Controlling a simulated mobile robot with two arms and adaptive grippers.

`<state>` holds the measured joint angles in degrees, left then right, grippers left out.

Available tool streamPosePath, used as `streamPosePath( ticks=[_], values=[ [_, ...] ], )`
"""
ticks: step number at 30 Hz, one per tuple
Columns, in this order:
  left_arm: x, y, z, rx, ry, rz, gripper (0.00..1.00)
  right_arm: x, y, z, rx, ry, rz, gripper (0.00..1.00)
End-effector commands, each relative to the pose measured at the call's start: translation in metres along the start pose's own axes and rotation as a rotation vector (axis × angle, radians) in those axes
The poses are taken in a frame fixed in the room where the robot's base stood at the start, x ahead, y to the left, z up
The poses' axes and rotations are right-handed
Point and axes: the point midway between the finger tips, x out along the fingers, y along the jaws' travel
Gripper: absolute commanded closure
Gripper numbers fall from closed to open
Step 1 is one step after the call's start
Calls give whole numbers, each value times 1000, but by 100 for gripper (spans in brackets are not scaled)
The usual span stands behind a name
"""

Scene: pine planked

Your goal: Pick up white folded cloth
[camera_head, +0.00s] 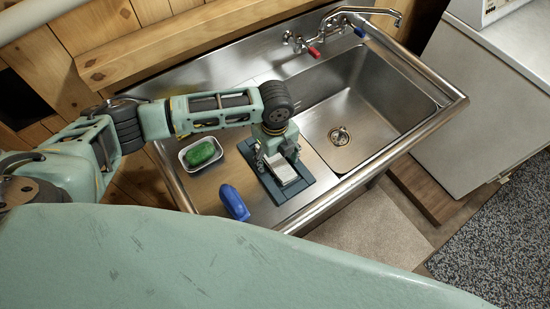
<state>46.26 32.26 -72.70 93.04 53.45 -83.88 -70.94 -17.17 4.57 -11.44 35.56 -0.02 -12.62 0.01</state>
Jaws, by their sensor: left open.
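The white folded cloth (282,171) lies on a dark blue-grey mat (285,205) on the drainboard, left of the sink basin. My left gripper (278,160) points down right over the cloth, with its fingers near the cloth's far end. It is open. Whether the fingers touch the cloth cannot be told from this angle. Part of the cloth and mat is hidden under the gripper and wrist. My right gripper is not in view.
A green soap (200,153) sits in a white dish (188,162) left of the mat. A blue object (234,203) lies near the front edge. The basin (365,118) is empty. A faucet (340,22) with red and blue handles stands behind it.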

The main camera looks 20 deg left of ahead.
Motion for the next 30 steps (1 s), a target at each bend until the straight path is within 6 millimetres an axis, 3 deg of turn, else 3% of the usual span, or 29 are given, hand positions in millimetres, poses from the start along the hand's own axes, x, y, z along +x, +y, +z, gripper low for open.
streamPosePath(
  ticks=[2, 18, 30],
  values=[
    [1, 1, -1, 1, 1, 2, 35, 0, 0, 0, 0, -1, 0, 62],
    [2, 0, -1, 0, 1, 0, 82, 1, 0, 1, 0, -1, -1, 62],
    [0, 0, -2, 0, 2, -1, 83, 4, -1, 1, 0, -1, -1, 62]
  ],
)
